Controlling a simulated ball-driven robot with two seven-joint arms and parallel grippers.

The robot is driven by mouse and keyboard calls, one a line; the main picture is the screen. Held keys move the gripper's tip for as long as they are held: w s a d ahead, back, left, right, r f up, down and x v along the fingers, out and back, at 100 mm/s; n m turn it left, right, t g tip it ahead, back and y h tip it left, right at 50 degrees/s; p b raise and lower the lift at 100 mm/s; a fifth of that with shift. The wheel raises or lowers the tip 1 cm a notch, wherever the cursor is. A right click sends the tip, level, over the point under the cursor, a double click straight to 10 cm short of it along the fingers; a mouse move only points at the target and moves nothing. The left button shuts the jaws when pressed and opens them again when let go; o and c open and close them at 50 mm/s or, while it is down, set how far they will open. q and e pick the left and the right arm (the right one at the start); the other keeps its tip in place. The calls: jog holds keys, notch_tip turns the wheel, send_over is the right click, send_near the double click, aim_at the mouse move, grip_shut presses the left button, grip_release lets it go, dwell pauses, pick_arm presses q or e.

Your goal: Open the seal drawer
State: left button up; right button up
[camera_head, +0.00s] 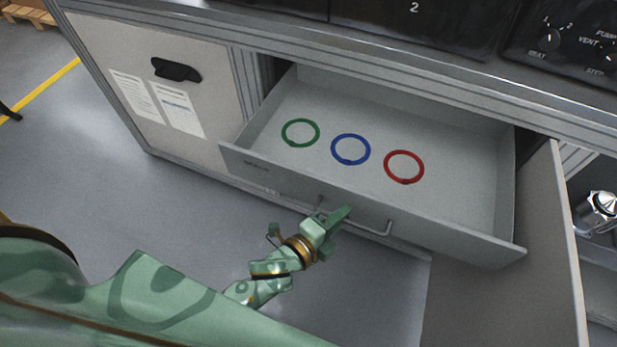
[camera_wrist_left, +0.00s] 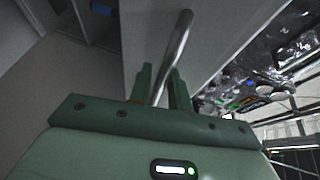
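The seal drawer (camera_head: 263,178) stands pulled out of the grey cabinet, with its inside in plain view. A green ring (camera_head: 284,135), a blue ring (camera_head: 335,155) and a red ring (camera_head: 388,174) lie apart in a row on its floor. My left gripper (camera_head: 331,217) is at the left part of the bar handle (camera_head: 377,232) on the drawer front. In the left wrist view the handle (camera_wrist_left: 178,42) runs between the two close-set fingers (camera_wrist_left: 161,88), which are shut on it. My right gripper is not in view.
A cabinet door (camera_head: 535,260) stands open right of the drawer, beside a shelf with a shiny metal part (camera_head: 598,212). A control panel (camera_head: 565,40) with knobs is above. Grey floor (camera_head: 200,215) lies clear in front of the cabinet.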

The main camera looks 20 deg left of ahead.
pick_arm(q)
jog(key=p+v, duration=0.2)
jog(key=v, duration=1.4)
jog(key=shift+s, duration=0.15)
jog(key=shift+a, duration=0.1)
